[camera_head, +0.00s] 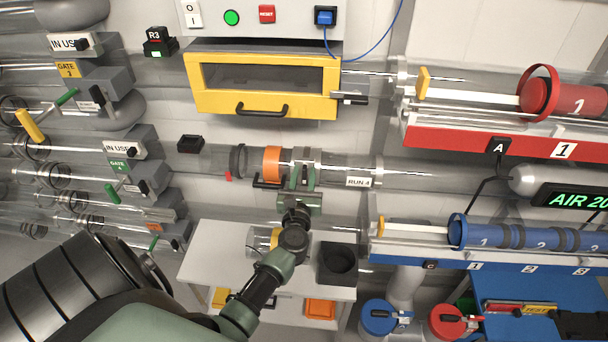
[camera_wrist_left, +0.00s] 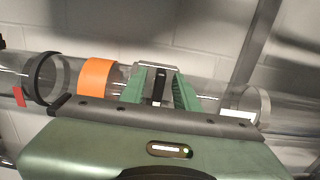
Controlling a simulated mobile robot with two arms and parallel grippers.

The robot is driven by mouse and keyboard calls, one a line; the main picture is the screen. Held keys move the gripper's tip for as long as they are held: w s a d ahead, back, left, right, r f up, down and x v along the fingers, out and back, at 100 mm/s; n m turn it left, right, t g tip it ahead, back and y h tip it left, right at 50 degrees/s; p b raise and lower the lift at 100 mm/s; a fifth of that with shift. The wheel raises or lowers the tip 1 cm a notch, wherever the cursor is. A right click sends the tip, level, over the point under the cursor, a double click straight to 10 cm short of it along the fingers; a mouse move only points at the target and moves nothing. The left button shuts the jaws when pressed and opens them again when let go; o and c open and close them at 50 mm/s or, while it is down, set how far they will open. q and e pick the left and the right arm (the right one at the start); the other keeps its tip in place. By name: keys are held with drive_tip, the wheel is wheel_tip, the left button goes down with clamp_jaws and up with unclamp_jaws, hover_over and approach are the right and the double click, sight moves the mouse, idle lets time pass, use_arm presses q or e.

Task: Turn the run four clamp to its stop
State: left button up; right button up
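The run four line is a clear horizontal tube with a "RUN 4" label (camera_head: 359,182) in the middle of the head view. An orange band (camera_head: 272,162) sits on it; this band also shows in the wrist view (camera_wrist_left: 97,77). Just right of the band is the grey and dark metal clamp (camera_head: 302,158). My left gripper (camera_head: 306,178) reaches it from below. In the wrist view the green fingers (camera_wrist_left: 160,88) stand on both sides of a narrow dark part of the clamp; whether they press on it is unclear. My right gripper is out of view.
A yellow-framed box (camera_head: 193,92) with a black handle is above the clamp. A black bracket (camera_head: 191,144) is left of it. Red (camera_head: 432,138) and blue (camera_head: 410,255) racks with canisters are at the right. A white table (camera_head: 205,258) is below.

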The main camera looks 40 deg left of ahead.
use_arm(q)
clamp_jaws()
drive_tip(key=shift+m, duration=0.5)
drive_tip(key=m, duration=0.1)
drive_tip(key=m+p, duration=0.1)
drive_tip(key=shift+w+d+m, duration=0.1)
drive_tip(key=shift+d+m, duration=0.1)
drive_tip(key=shift+m, duration=0.2)
drive_tip(key=m, duration=0.2)
drive_tip(key=m+p, duration=0.1)
drive_tip(key=m, duration=0.1)
drive_tip(key=shift+w+d+f+m, duration=0.1)
drive_tip(key=shift+d+f+m, duration=0.1)
drive_tip(key=shift+m, duration=0.1)
drive_tip(key=shift+w+d+f+m+p, duration=0.15)
drive_tip(key=shift+m+p, duration=0.2)
drive_tip(key=shift+m, duration=1.2)
drive_tip(key=shift+s+f+m+p, duration=0.1)
drive_tip(key=shift+f+m+p, duration=0.2)
drive_tip(key=shift+m, duration=1.3)
drive_tip(key=shift+w+d+f+m+p, duration=0.1)
drive_tip(key=shift+m+p, duration=0.3)
drive_tip(key=shift+m, duration=1.15)
drive_tip(key=shift+m, duration=0.3)
